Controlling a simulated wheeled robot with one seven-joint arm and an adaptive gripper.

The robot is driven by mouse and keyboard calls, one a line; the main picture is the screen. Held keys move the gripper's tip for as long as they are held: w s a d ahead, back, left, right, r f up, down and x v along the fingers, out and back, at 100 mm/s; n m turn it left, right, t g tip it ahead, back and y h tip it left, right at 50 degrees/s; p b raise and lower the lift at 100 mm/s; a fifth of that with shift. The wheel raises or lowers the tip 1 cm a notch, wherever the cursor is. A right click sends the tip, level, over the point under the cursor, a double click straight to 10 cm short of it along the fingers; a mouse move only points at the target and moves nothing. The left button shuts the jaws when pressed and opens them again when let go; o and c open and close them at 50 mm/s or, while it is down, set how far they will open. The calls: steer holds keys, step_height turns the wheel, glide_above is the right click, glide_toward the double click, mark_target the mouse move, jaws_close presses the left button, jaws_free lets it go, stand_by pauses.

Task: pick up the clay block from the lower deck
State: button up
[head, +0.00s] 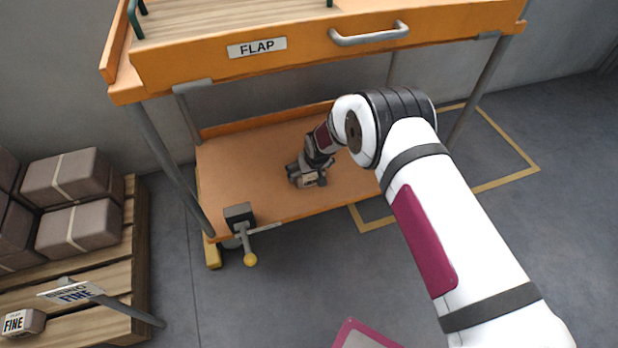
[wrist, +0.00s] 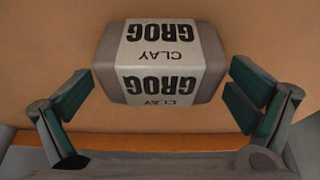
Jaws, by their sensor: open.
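The clay block (wrist: 160,62) is a grey-brown block with a white band reading GROG CLAY. It lies on the orange lower deck (head: 240,165), and in the head view the block (head: 307,180) shows small beside my gripper. My gripper (head: 312,177) reaches in over the lower deck. In the wrist view its two green-padded fingers (wrist: 162,98) are open, one on each side of the block. Gaps show between the fingers and the block. The far end of the block in the head view is partly hidden by my gripper.
The upper deck with its FLAP front (head: 200,65) and grey handle (head: 369,34) overhangs the lower deck. A lever with a yellow knob (head: 249,259) sticks out at the lower deck's front left. A pallet (head: 120,285) with wrapped blocks stands at left. Floor at right is clear.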

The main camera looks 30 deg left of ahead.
steer(key=c, duration=1.7)
steer(key=shift+w+a, duration=0.1)
steer(key=shift+r, duration=0.1)
